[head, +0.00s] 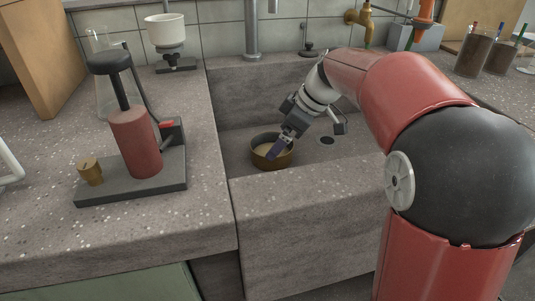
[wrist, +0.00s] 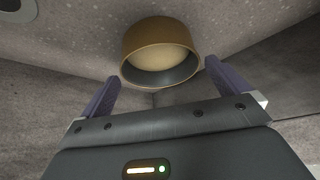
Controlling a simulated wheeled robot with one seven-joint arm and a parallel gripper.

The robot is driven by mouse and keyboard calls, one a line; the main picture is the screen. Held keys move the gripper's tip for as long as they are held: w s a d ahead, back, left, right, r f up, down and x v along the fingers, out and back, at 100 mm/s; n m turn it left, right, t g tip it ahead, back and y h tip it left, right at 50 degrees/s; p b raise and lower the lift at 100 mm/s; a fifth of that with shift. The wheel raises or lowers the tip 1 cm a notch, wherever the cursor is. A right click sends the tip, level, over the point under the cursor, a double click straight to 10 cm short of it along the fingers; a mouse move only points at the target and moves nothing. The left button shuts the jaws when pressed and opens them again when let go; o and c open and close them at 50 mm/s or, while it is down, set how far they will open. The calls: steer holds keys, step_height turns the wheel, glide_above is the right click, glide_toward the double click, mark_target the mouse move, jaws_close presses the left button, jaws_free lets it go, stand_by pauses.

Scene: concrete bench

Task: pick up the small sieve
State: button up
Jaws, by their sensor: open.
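The small sieve (head: 264,161) is a round brass-coloured pan with a pale inside, standing on the floor of the concrete sink. In the wrist view the sieve (wrist: 160,50) shows at top centre, just beyond and between the fingertips, with its dark rim towards me. My gripper (head: 277,151) reaches down into the sink at the sieve. In the wrist view my gripper (wrist: 162,76) has its two purple fingers spread wide with nothing held between them. I cannot tell whether a finger touches the sieve.
The concrete sink (head: 300,190) has raised walls around the sieve and a dark drain (head: 327,141) to its right. On the left counter stand a red device on a dark base (head: 135,145), a small brass weight (head: 90,170) and a glass flask (head: 105,90). A tap (head: 252,30) rises behind.

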steer(key=x, duration=0.5)
steer(key=shift+w+a, duration=0.1)
steer(key=shift+r, duration=0.1)
steer(key=c, duration=0.9)
